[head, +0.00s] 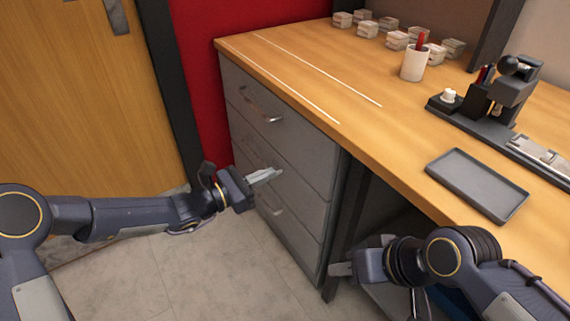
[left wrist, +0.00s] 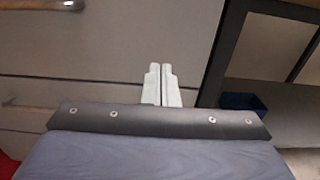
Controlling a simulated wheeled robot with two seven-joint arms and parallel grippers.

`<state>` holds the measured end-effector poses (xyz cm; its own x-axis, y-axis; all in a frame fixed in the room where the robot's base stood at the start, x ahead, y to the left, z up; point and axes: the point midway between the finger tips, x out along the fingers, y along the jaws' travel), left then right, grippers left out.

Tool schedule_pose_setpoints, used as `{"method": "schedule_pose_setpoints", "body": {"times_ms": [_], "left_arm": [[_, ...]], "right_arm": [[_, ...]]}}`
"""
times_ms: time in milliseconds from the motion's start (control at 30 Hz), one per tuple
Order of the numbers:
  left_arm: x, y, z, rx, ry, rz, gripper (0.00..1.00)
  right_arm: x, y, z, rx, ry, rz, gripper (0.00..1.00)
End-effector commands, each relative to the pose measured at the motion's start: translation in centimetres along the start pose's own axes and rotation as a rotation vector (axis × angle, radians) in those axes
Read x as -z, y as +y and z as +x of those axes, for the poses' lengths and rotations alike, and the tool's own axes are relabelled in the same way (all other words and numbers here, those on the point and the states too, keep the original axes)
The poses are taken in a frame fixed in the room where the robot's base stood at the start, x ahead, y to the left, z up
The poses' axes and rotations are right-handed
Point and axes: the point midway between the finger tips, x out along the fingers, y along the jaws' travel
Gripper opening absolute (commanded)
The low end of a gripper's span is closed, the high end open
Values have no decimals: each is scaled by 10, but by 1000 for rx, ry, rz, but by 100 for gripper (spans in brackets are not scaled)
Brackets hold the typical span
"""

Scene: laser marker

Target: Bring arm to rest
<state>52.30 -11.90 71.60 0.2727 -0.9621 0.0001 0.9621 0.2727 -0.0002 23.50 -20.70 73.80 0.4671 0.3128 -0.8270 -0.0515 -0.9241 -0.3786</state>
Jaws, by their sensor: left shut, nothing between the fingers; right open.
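My left gripper (head: 266,174) is extended in front of the grey drawer cabinet (head: 300,158), below the tabletop. Its two pale fingers are together with nothing between them, and they also show in the left wrist view (left wrist: 161,84). The cabinet drawers fill much of that view behind the fingers. My right gripper (head: 342,270) is at the lower right, below the table's front edge, pointing left. Its fingers are small and partly hidden in the head view, and I see no object in it.
The wooden table (head: 330,75) holds a grey tray (head: 476,184), a white cup (head: 415,64) with red pens, a black marking device (head: 505,95) and several small boxes (head: 397,40). A wooden door (head: 85,90) is at the left. Tiled floor (head: 190,262) is clear between the arms.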

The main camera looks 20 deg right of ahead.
Motion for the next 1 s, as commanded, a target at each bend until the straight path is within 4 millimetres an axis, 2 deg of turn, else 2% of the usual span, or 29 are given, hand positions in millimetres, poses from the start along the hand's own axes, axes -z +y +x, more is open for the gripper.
{"method": "schedule_pose_setpoints", "body": {"times_ms": [100,200,467,567,633,767,800,1000], "left_arm": [[-1,1,-21,-3,1,0,0],[-1,0,-32,-2,0,-1,0],[-1,0,-40,2,2,7,0],[-10,-6,-48,22,18,73,0],[-24,-15,-61,57,46,178,0],[-51,-44,-102,154,144,475,0],[-57,-54,-118,188,183,573,0],[-69,-104,-199,351,407,1031,0]], "right_arm": [[2,-2,-4,0,1,0,40],[3,-3,-6,0,1,0,40],[3,-3,-6,0,0,0,40],[3,-3,-6,0,0,0,40],[3,-3,-6,0,0,0,40],[3,-3,-6,0,0,0,40],[3,-3,-6,0,0,0,40],[3,-3,-6,0,0,0,40]]}}
